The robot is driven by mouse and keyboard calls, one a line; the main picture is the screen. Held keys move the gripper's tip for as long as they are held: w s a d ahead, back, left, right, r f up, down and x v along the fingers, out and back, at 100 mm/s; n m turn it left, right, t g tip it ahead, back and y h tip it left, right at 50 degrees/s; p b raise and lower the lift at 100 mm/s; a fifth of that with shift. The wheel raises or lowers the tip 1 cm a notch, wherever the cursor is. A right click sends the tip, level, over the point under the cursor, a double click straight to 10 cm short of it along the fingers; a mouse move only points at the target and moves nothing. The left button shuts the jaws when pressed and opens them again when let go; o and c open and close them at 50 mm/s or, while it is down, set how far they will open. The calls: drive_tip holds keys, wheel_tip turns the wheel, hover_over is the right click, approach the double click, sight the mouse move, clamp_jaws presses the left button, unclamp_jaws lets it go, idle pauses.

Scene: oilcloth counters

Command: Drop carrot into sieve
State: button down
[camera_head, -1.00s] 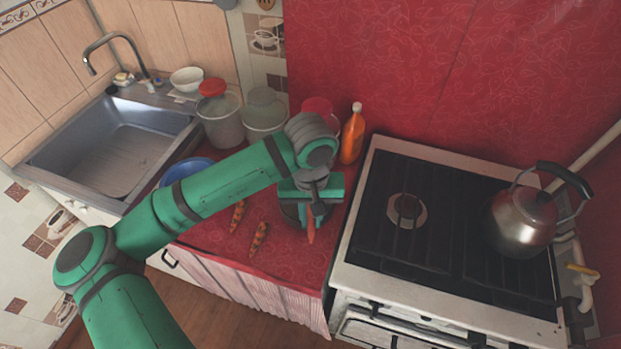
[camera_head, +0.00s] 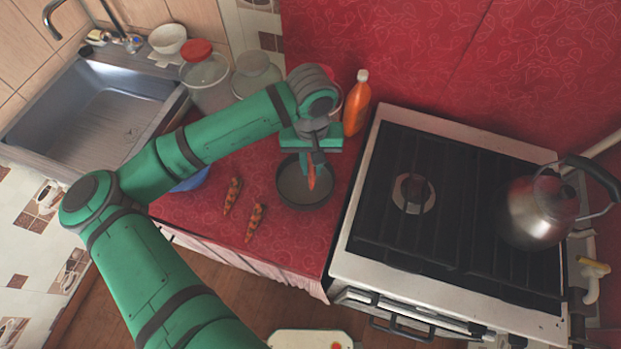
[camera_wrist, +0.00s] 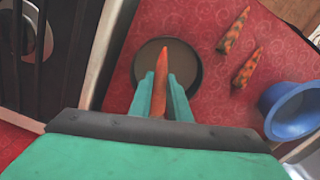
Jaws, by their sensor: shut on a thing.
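An orange carrot (camera_head: 311,181) is held pointing down between the fingers of my gripper (camera_head: 313,164). The wrist view shows this carrot (camera_wrist: 160,75) between the two green fingers (camera_wrist: 160,92). Below it is a round, shallow dark vessel (camera_head: 296,194), which also shows in the wrist view (camera_wrist: 184,54). The carrot appears over this vessel; its height above it is unclear. A blue bowl-shaped vessel (camera_wrist: 291,108) stands nearby, mostly hidden by my arm in the head view. I cannot tell for certain which vessel is the sieve.
Two dark-spotted carrots (camera_head: 232,195) (camera_head: 255,222) lie on the red counter left of the dark vessel. An orange bottle (camera_head: 357,104) and jars (camera_head: 207,80) stand behind. The stove (camera_head: 440,215) with a kettle (camera_head: 538,207) is right; the sink (camera_head: 90,115) is left.

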drive_tip(key=shift+a+f, duration=0.2)
drive_tip(key=shift+f, duration=0.55)
drive_tip(key=shift+d+f, duration=0.1)
drive_tip(key=shift+f, duration=0.3)
drive_tip(key=c, duration=1.6)
unclamp_jaws()
wheel_tip(320, 180, up, 11)
drive_tip(key=shift+w+f, duration=0.1)
drive_tip(key=shift+d, duration=0.1)
